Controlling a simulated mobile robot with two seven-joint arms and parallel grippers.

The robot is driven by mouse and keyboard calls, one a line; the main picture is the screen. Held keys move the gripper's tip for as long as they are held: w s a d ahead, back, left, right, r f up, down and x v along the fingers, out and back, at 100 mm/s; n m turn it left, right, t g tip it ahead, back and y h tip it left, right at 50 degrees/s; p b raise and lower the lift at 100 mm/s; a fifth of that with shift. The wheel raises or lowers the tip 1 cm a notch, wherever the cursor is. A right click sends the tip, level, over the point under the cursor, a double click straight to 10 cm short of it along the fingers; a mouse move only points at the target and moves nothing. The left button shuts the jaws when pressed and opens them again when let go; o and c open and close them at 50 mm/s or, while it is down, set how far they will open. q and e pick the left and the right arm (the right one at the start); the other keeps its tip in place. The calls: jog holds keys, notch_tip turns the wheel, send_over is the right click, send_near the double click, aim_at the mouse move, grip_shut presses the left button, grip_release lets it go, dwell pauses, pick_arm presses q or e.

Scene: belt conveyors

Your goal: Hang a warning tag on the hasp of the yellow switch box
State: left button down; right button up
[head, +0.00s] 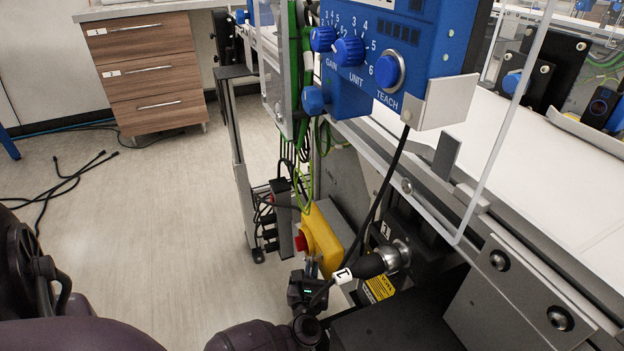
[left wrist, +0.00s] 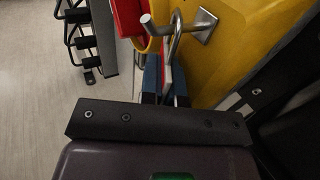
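The yellow switch box (head: 323,238) with its red button (head: 300,242) is low on the conveyor's side in the head view. In the left wrist view the yellow box (left wrist: 240,55) fills the upper right, with the red part (left wrist: 129,17) at upper left. The metal hasp (left wrist: 205,25) sticks out from the box as a peg with a turned-up end. My left gripper (head: 312,272) is just below the box. Its blue-padded fingers (left wrist: 166,88) are closed on a thin warning tag (left wrist: 167,58), seen edge-on. The tag's metal hook (left wrist: 175,35) crosses the hasp; I cannot tell whether it is around it.
A black cable and plug (head: 368,267) are right beside my left gripper, near a yellow label (head: 379,288). A blue control unit (head: 360,60) and the conveyor (head: 570,180) are above. A drawer cabinet (head: 150,72) stands at the back left. The floor at left is mostly open.

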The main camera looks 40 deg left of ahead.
dwell(0.4)
pick_arm(q)
jog(key=c, duration=1.3)
grip_release()
jog(key=shift+o, duration=0.2)
jog(key=shift+r, duration=0.1)
jog(key=shift+d, duration=0.1)
jog(key=shift+w, duration=0.1)
